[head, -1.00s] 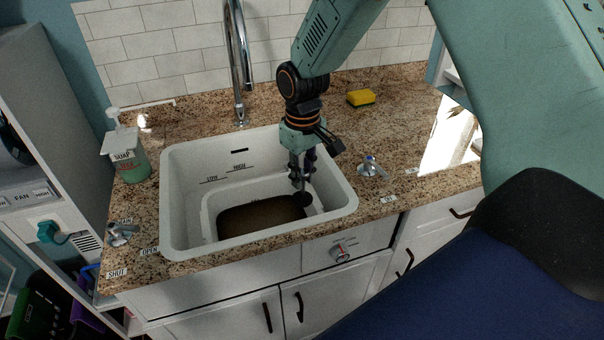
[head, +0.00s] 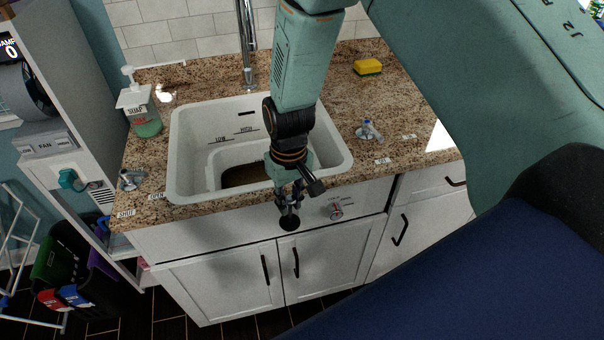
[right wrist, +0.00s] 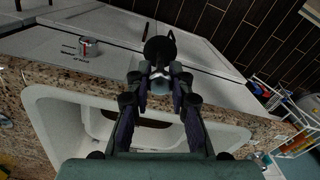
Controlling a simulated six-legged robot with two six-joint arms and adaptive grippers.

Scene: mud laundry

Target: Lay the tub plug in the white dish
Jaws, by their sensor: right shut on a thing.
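My right gripper (head: 290,205) is shut on the dark round tub plug (head: 289,222) and holds it in the air in front of the sink's front edge. In the right wrist view, the gripper (right wrist: 160,85) pinches the plug (right wrist: 159,50) by its pale stem, with the black disc beyond the fingertips. The white sink tub (head: 188,193) stands behind the gripper, with brown muddy water (head: 243,175) at its bottom. I cannot make out a white dish in these views. My left gripper is not in view.
A soap bottle (head: 142,113) stands left of the sink and a yellow sponge (head: 367,67) lies at the back right. Metal taps (head: 368,132) sit on the granite counter. Dark crates (head: 75,262) stand on the floor at the left. The floor before the cabinets is clear.

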